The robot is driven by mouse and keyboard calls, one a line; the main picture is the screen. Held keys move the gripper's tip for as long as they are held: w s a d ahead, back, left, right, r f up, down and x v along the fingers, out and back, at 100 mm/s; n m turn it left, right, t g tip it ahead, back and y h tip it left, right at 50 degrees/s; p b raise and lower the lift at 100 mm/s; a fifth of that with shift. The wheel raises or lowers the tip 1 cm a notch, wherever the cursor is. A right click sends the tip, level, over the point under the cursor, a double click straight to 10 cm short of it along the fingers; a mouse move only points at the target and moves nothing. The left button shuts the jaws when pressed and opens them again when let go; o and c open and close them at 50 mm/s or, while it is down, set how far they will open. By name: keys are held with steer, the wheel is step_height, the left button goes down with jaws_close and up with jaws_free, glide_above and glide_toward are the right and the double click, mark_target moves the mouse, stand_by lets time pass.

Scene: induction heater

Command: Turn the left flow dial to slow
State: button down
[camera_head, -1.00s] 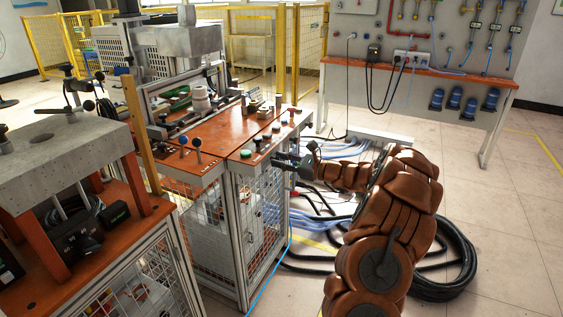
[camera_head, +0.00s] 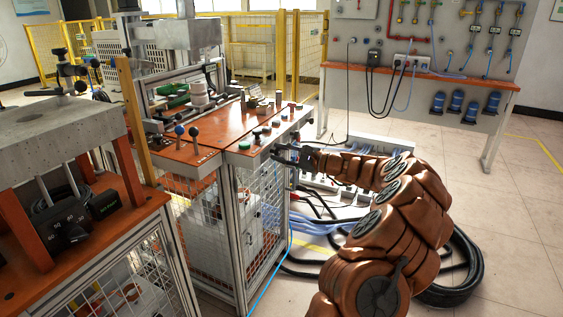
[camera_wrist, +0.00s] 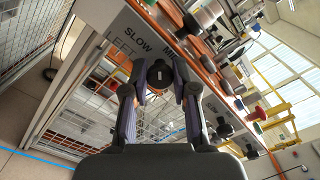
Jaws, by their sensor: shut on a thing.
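My gripper (camera_head: 285,154) is at the front edge of the orange-topped machine table in the head view. In the wrist view, the round black flow dial (camera_wrist: 159,74) sits between my two dark fingers, on a grey panel. The fingers are shut on its sides. I cannot tell for sure which mark the dial points to. In the head view the dial is hidden by my gripper.
Buttons and knobs line the table's top, including a green button (camera_head: 244,145). Two levers, one with a blue knob (camera_head: 179,130), stand at its left corner. Cables and black hoses (camera_head: 462,268) lie on the floor. A wall panel bench (camera_head: 420,78) stands behind.

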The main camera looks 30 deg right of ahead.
steer(key=shift+f+n+b, duration=0.15)
steer(key=shift+n+b, duration=0.85)
steer(key=c, duration=0.9)
jaws_free()
steer(key=shift+c, duration=0.2)
steer(key=v, duration=1.2)
